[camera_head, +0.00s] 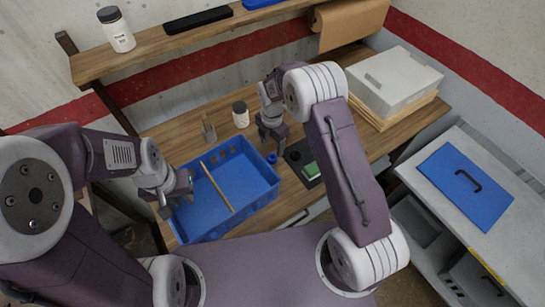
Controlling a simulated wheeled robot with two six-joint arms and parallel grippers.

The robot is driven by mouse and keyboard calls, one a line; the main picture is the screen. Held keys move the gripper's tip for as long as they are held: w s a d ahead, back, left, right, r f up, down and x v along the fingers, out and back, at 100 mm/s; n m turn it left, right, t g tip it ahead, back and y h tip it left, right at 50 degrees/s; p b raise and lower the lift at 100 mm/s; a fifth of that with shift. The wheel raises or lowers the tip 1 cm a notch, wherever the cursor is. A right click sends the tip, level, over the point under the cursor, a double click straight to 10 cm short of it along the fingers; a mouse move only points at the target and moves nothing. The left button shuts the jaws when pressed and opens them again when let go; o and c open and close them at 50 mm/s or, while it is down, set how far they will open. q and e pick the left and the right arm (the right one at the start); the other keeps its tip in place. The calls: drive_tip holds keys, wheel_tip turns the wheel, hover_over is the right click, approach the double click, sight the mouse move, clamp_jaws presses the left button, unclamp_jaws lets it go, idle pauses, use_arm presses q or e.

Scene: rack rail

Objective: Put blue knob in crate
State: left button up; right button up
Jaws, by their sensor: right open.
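A small blue knob (272,158) is on the wooden table, just right of the blue crate. The blue crate (255,192) stands on the table with a wooden strip (217,187) lying across it. My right gripper (272,146) is open, pointing down close above the knob; whether it touches the knob I cannot tell. My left gripper (178,197) is at the crate's left edge. Its fingers are partly hidden, so I cannot tell whether they are open or shut on the rim.
A dark tray with a green block (311,170) lies right of the knob. A large grey box (393,82) sits at the table's back right. A shelf (150,45) runs above.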

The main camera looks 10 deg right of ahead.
sight(272, 157)
wheel_tip(272, 157, down, 2)
drive_tip(key=shift+w+f, duration=0.15)
drive_tip(key=shift+f, duration=0.05)
drive_tip(key=shift+f+p, duration=0.3)
drive_tip(key=shift+p, duration=0.2)
drive_tip(key=f+p, duration=0.1)
drive_tip(key=f, duration=0.3)
drive_tip(key=shift+s, duration=0.2)
drive_tip(key=shift+w+f, duration=0.15)
drive_tip(key=shift+f, duration=0.15)
clamp_jaws()
